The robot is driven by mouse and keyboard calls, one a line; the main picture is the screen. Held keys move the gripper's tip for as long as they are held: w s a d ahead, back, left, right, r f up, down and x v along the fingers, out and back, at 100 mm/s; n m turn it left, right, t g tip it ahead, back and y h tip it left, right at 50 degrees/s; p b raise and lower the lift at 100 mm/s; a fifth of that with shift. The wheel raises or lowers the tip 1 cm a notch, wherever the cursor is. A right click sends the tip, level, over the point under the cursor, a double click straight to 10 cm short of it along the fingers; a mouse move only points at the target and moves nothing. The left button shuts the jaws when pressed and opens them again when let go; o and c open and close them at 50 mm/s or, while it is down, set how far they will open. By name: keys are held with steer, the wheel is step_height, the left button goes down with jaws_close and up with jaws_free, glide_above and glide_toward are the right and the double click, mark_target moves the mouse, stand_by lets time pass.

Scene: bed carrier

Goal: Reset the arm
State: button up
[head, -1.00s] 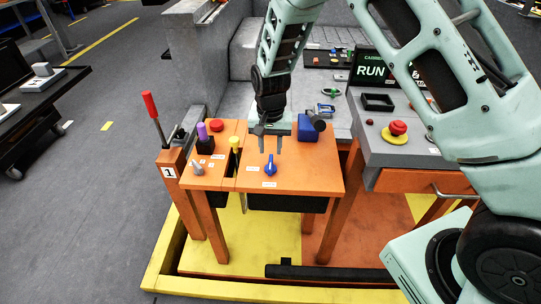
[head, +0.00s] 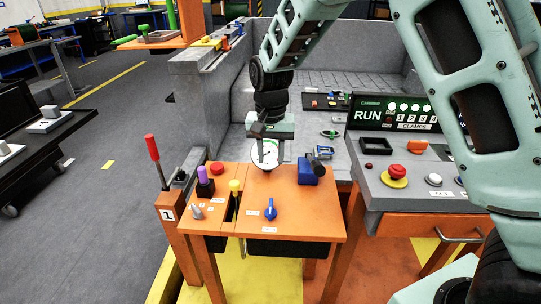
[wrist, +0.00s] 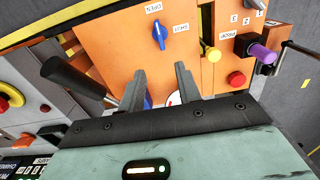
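My gripper (head: 267,148) hangs above the orange table (head: 315,215), near its back edge, fingers pointing down. In the wrist view my gripper (wrist: 161,72) has its two fingers well apart, with nothing held between them. A white round gauge (head: 264,158) shows behind the fingers in the head view; only a sliver of it shows in the wrist view. My arm reaches in from the right of the head view, bent at the elbow.
A blue block (head: 308,175) with a dark cylinder stands right of my gripper. A blue knob (head: 270,209), yellow-topped handle (head: 235,187), purple handle (head: 203,175) and red lever (head: 153,149) stand around it. A grey console with a red button (head: 397,171) is on the right.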

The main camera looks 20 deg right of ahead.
steer(key=s+a+r+n+y+p, duration=0.1)
steer(key=s+a+r+n, duration=0.25)
steer(key=s, duration=0.45)
steer(key=s+a+r+n+p, duration=0.1)
steer(key=s+a+r+n, duration=0.25)
steer(key=s, duration=0.45)
steer(key=s+r+n+p, duration=0.1)
steer(key=s+n, duration=0.4)
steer(key=s, duration=1)
steer(key=shift+s+d+r+n+p, duration=0.25)
steer(key=shift+r+n+p, duration=0.1)
steer(key=shift+r, duration=0.35)
steer(key=shift+a, duration=0.1)
stand_by(0.4)
